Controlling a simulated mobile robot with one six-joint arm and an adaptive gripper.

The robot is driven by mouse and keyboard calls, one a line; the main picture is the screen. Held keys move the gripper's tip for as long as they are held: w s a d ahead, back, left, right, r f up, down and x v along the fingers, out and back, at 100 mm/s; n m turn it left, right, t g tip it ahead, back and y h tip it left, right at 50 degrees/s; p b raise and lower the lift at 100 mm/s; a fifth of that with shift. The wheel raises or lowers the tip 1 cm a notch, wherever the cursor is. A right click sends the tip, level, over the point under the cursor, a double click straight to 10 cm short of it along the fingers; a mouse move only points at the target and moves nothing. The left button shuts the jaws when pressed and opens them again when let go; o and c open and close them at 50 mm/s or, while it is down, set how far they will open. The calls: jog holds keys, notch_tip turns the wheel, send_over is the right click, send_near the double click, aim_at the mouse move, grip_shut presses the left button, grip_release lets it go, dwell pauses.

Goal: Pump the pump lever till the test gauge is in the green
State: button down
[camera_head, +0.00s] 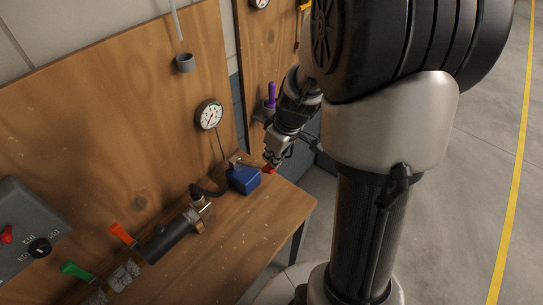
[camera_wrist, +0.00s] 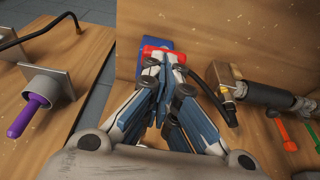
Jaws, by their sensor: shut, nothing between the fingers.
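The blue pump box (camera_head: 244,179) sits on the wooden bench below the gauge, and its blue top also shows in the wrist view (camera_wrist: 158,43). The red pump lever (camera_head: 269,169) is at its right end. In the wrist view the red lever (camera_wrist: 150,50) lies across just beyond my fingertips. My gripper (camera_wrist: 164,62) is shut and empty, its tips at or very near the lever; I cannot tell whether they touch. The round white test gauge (camera_head: 209,115) is on the back board. Its needle is too small to read against the green.
A dark cylinder with a hose (camera_head: 168,238) lies left of the pump. Orange (camera_head: 122,234) and green (camera_head: 76,270) handles and a grey control box (camera_head: 27,235) are further left. A purple-handled part (camera_wrist: 32,115) is on a neighbouring board. The bench's front is clear.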

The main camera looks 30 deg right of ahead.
jog(key=s+d+f+b, duration=0.1)
jog(key=s+f+b, duration=0.3)
jog(key=f+b, duration=0.5)
jog(key=shift+s+d+b, duration=0.25)
jog(key=shift+d+b, duration=0.05)
jog(key=shift+b, duration=0.75)
jog(key=s+p+v, duration=0.1)
jog(key=p+v, duration=0.1)
jog(key=v, duration=0.4)
jog(key=s+d+p+v, duration=0.1)
jog(key=s+p+v, duration=0.1)
jog(key=v, duration=0.5)
jog(key=shift+f+p, duration=0.5)
jog(key=shift+p, duration=0.3)
